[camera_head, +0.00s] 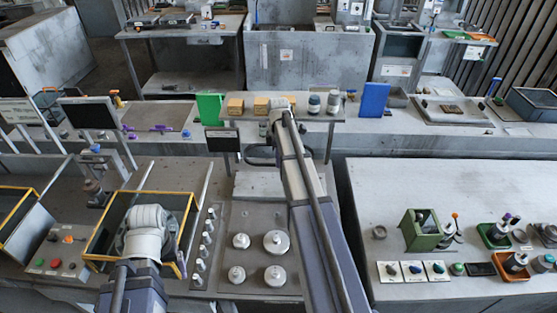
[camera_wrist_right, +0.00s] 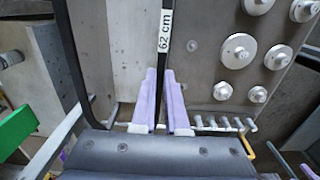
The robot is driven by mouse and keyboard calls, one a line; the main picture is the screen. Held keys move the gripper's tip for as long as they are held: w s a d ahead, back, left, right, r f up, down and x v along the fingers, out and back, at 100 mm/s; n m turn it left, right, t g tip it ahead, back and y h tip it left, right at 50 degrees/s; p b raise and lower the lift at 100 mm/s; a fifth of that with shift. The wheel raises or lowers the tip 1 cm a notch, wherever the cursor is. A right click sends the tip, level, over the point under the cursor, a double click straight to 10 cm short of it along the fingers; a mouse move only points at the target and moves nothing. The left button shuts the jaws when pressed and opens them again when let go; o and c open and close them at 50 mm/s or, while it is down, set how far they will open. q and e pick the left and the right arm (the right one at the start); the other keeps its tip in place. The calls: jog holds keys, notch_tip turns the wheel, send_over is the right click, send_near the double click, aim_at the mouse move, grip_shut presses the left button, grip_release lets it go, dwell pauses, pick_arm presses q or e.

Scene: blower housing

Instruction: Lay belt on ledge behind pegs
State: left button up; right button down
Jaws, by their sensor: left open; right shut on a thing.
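The black belt (camera_wrist_right: 163,62) with a white "62 cm" tag (camera_wrist_right: 166,31) runs up between the purple fingertips of my right gripper (camera_wrist_right: 160,74), which is shut on it. Another black strand (camera_wrist_right: 66,60) curves down at the left of the wrist view. In the head view my right wrist (camera_head: 280,104) reaches to the back shelf and hides its fingers; a dark loop (camera_head: 262,160) hangs below. A row of short pegs (camera_head: 206,240) stands along the left of the pulley plate (camera_head: 245,215); pegs also show in the wrist view (camera_wrist_right: 225,122). My left gripper (camera_head: 148,217) is over the yellow-edged bin, open, its fingers hidden.
Several round pulleys (camera_head: 277,242) sit on the plate. The shelf (camera_head: 330,115) holds yellow boxes (camera_head: 236,106) and jars (camera_head: 333,100), with a dark screen (camera_head: 222,139) below left. The yellow-edged bin (camera_head: 100,238) stands left. The right bench (camera_head: 385,195) has free room at its back.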

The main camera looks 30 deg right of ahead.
jog(key=b, duration=1.3)
send_over(279, 194)
notch_tip(279, 194, down, 14)
jog(key=shift+a+r, duration=0.1)
jog(key=shift+a, duration=0.05)
jog(key=shift+f+b, duration=0.5)
jog(key=shift+f, duration=0.05)
jog(key=shift+f, duration=0.2)
jog(key=shift+f+b, duration=0.15)
jog(key=shift+b, duration=0.15)
dwell(0.5)
jog(key=shift+f+b, duration=0.25)
jog(key=shift+b, duration=0.05)
jog(key=c, duration=0.9)
grip_release()
jog(key=shift+o, duration=0.2)
jog(key=shift+r, duration=0.2)
jog(key=shift+r+p, duration=1.15)
jog(key=shift+p, duration=0.2)
